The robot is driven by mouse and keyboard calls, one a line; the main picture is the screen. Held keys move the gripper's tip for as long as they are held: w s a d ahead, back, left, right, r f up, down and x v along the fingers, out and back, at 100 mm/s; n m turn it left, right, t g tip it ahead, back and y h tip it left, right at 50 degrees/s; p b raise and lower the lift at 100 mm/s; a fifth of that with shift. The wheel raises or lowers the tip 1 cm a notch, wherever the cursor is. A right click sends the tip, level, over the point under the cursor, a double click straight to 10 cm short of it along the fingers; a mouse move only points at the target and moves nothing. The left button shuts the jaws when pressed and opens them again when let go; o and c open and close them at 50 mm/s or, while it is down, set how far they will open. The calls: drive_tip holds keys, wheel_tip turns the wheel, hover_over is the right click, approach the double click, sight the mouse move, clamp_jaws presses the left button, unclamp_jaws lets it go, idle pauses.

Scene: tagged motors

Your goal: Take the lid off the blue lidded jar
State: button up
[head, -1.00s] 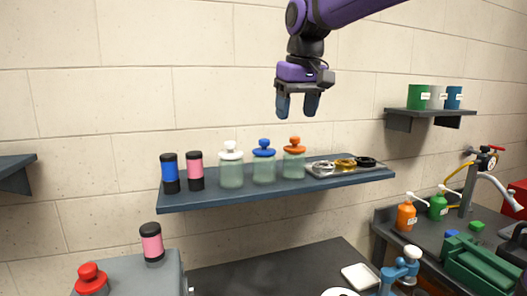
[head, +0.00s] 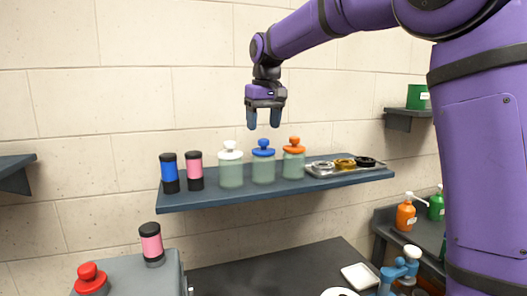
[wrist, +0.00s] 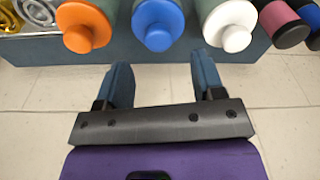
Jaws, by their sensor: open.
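The blue lidded jar (head: 263,168) stands upright on the wall shelf, between the white-lidded and orange-lidded jars. It has a pale glassy body and a blue lid (head: 263,149) with a round knob, seated on top. In the wrist view the blue lid (wrist: 158,26) is seen from above, beyond the fingertips and between their lines. My gripper (head: 264,128) is open and empty, pointing down above the blue lid in the head view. In the wrist view my gripper's fingers (wrist: 163,65) are spread and apart from all the jars.
The white-lidded jar (head: 231,168) and orange-lidded jar (head: 294,160) stand close on either side. Blue and pink canisters (head: 195,171) are at the left of the shelf (head: 275,193); a tray with rings (head: 322,172) is at the right. The wall above is clear.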

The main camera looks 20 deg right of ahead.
sight(264, 141)
drive_tip(key=shift+w+f, duration=0.1)
drive_tip(key=shift+f, duration=2.7)
drive_tip(key=c, duration=1)
